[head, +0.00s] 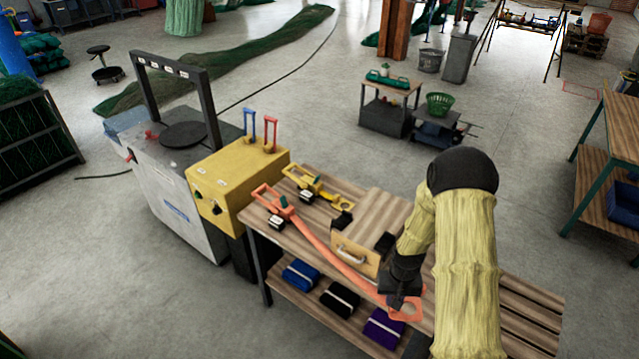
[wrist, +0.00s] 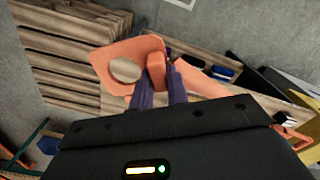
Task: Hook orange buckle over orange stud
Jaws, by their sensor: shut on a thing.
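The orange buckle (head: 406,313) is a flat plate with a large hole, at the end of an orange strap (head: 335,258). My gripper (wrist: 160,82) is shut on the buckle's tab, and the buckle (wrist: 106,68) sticks out to the left of the fingers in the wrist view. In the head view my gripper (head: 402,290) is at the table's front edge. The strap runs back to an orange ratchet (head: 275,200) on the table's left. I cannot make out the orange stud in either view.
Blue, black and purple bundles lie on the lower shelf (head: 290,308).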

